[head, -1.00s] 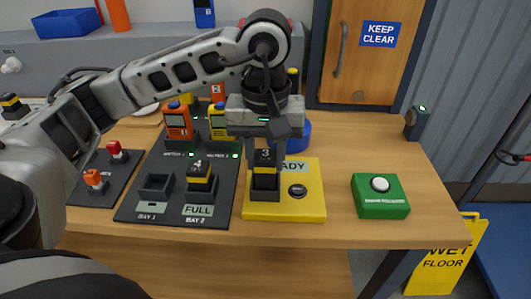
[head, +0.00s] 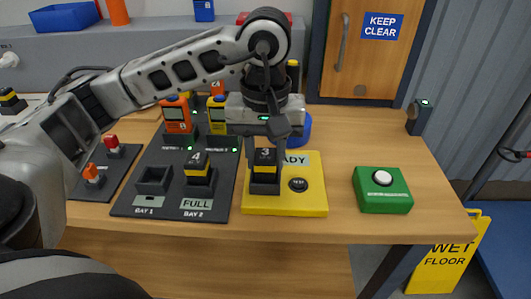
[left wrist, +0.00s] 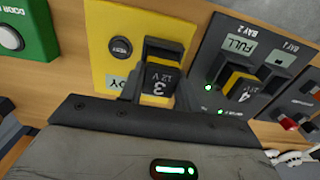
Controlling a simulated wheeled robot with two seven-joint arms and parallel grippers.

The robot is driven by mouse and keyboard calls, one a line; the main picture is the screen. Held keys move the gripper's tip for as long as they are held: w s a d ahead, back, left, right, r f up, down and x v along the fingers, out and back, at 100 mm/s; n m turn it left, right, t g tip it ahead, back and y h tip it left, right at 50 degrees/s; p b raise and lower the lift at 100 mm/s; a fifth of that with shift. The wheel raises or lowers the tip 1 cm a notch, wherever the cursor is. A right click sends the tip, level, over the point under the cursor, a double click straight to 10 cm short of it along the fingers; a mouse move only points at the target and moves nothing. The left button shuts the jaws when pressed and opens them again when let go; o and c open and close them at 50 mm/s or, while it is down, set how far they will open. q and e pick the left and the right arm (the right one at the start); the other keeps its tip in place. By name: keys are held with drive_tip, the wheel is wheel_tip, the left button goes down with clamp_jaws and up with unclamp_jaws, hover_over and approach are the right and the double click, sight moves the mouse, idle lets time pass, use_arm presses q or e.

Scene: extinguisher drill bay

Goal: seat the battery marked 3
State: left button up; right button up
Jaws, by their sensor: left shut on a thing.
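The battery marked 3 (head: 265,155) is black with a yellow band. It is upright at the dark socket (head: 265,188) on the yellow test board (head: 298,207), its lower end in the socket mouth; how deep is hard to tell. My left gripper (head: 266,147) comes from above and is shut on it. In the left wrist view, my fingers (left wrist: 158,92) hold the sides of battery 3 (left wrist: 160,78). Bay 1 (head: 153,180) on the dark charger panel (head: 168,210) is empty. Battery 4 (head: 199,163) stands in Bay 2, beside a FULL label. My right gripper is out of view.
A round TEST button (head: 298,184) is on the yellow board. A green box with a white button (head: 382,178) stands to the right. Orange and yellow handsets (head: 177,115) and a blue round thing (head: 303,128) are behind. The table's right side is mostly clear.

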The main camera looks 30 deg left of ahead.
use_arm(q)
drive_tip(key=shift+f, duration=0.15)
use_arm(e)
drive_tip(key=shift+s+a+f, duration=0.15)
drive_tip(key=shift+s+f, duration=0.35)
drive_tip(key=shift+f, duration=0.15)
use_arm(q)
drive_tip(key=o, duration=1.6)
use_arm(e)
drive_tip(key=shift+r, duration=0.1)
use_arm(q)
drive_tip(key=shift+r+p, duration=1.25)
drive_tip(key=shift+r, duration=1.1)
drive_tip(key=shift+r+p, duration=0.65)
drive_tip(key=shift+r, duration=0.55)
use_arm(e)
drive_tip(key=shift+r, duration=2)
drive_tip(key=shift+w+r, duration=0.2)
